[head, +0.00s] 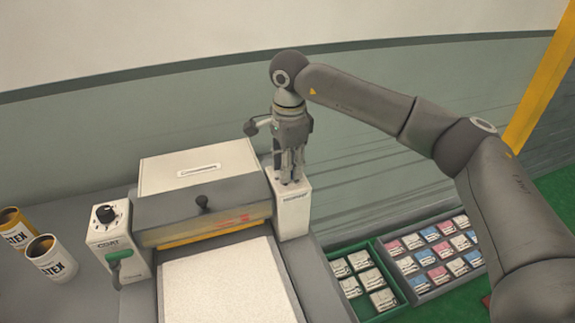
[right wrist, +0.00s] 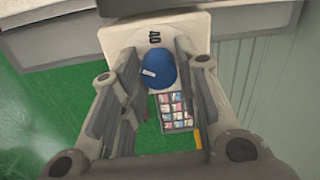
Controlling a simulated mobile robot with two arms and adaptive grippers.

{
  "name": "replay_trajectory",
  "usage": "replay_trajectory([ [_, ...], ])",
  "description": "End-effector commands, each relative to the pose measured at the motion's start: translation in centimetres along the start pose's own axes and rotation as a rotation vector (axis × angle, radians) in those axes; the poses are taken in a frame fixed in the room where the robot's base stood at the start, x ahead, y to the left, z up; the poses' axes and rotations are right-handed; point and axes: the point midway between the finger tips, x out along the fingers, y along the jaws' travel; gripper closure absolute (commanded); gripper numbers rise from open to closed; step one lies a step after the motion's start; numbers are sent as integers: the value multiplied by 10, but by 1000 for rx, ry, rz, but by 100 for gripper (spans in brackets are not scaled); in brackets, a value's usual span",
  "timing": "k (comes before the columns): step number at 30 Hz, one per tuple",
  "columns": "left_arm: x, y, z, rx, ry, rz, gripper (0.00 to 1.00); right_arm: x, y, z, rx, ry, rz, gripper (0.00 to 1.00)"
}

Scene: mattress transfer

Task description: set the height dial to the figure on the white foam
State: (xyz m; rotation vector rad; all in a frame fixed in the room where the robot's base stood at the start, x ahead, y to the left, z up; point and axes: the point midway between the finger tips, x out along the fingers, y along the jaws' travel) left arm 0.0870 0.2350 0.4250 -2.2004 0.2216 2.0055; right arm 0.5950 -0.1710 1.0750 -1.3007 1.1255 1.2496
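The white foam (head: 230,282) lies flat at the front of the machine in the head view; I cannot make out a figure on it. A blue dial (right wrist: 160,70) with a white pointer mark sits on the white post, with the figure 40 printed beside it in the right wrist view. I cannot see the blue dial in the head view, where my right gripper (head: 290,172) points down at the top of the white post (head: 293,212). The fingers of my right gripper stand apart on both sides of the dial. My left gripper is not in view.
A white box (head: 104,238) with a black knob and green lever stands left of the machine. Two LATEX cans (head: 52,257) stand further left. A green tray (head: 340,262) and a grey tray (head: 407,268) of small packs lie to the right.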

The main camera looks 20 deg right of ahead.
Motion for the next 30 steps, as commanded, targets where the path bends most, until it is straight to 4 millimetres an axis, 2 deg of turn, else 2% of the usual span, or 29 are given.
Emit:
replay_trajectory([
  [1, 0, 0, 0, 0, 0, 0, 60, -1, -1, 0, 1, 0, -2, 61],
  [4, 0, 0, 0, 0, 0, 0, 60, 0, 0, 0, 1, 0, -1, 49],
  [12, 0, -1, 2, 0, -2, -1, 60, 0, 0, 0, 0, 0, 2, 49],
  [16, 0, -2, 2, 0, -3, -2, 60, -7, 0, 0, 0, 0, 1, 49],
  [20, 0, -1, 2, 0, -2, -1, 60, -27, 0, 0, 0, 0, -2, 49],
  [30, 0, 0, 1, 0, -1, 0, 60, -97, 0, 0, 1, 0, -1, 49],
])
